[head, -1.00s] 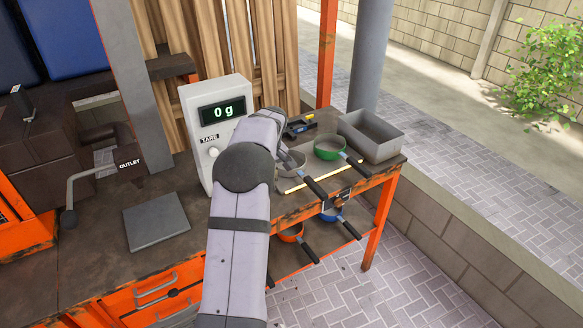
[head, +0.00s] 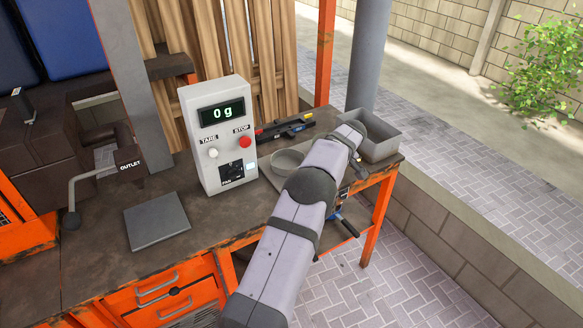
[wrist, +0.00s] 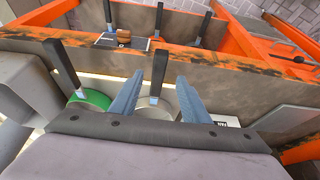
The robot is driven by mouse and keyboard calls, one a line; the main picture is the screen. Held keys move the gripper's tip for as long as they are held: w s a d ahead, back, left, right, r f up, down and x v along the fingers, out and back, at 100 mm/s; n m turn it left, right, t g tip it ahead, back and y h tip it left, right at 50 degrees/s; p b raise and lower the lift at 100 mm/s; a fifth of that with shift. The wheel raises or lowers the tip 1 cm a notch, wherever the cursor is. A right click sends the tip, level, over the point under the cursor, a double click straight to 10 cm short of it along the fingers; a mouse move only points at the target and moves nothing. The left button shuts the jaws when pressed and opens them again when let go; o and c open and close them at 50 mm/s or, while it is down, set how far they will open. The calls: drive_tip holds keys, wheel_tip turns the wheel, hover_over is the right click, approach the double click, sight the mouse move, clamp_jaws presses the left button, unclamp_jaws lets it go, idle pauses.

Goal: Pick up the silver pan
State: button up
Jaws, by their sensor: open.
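The silver pan (head: 288,161) sits on the right part of the workbench, partly hidden by my arm in the head view. In the wrist view the silver pan (wrist: 156,106) lies beneath my gripper (wrist: 160,78), and its black handle rises in the picture between the two blue-grey fingers. My gripper is open with nothing held. I cannot tell how far the fingers are above the handle. In the head view the fingers are hidden by my arm.
A green pan (wrist: 92,99) is left of the silver pan in the wrist view. More pan handles (wrist: 206,27) show on the shelf below. A grey metal tray (head: 382,147) stands at the bench's right end. The scale display (head: 222,112) reads 0 g; its plate (head: 156,221) is empty.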

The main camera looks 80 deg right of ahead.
drive_tip(key=shift+p+x, duration=1.45)
drive_tip(key=shift+x, duration=1.15)
drive_tip(key=shift+d, duration=0.15)
drive_tip(key=shift+r, duration=0.15)
clamp_jaws()
